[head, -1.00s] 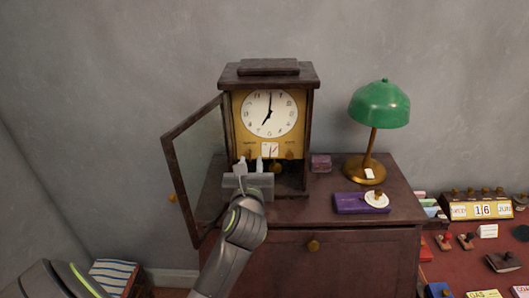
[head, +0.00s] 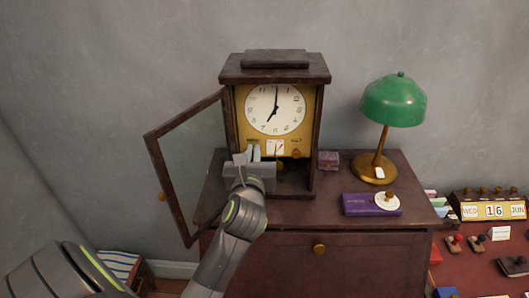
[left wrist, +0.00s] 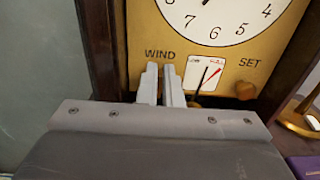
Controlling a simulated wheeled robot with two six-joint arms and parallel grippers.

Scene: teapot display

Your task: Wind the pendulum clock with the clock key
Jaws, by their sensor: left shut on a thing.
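The pendulum clock (head: 228,75) stands on a dark wooden cabinet, its glass door (head: 190,160) swung open to the left. Its white dial (head: 275,109) reads about seven. In the left wrist view the gold face plate (left wrist: 143,22) carries the words WIND and SET, a small gauge between them and a brass knob (left wrist: 245,91) under SET. My left gripper (head: 254,152) is in front of the plate; in the left wrist view its fingertips (left wrist: 161,72) are close together just below WIND. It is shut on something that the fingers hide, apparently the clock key. My right gripper is not in view.
A green lamp (head: 394,101), a purple box (head: 357,205) and a small dark red box (head: 328,160) stand on the cabinet top (head: 420,203), right of the clock. The open door is close to my left arm. A red desk with stamps and a calendar (head: 490,210) is at right.

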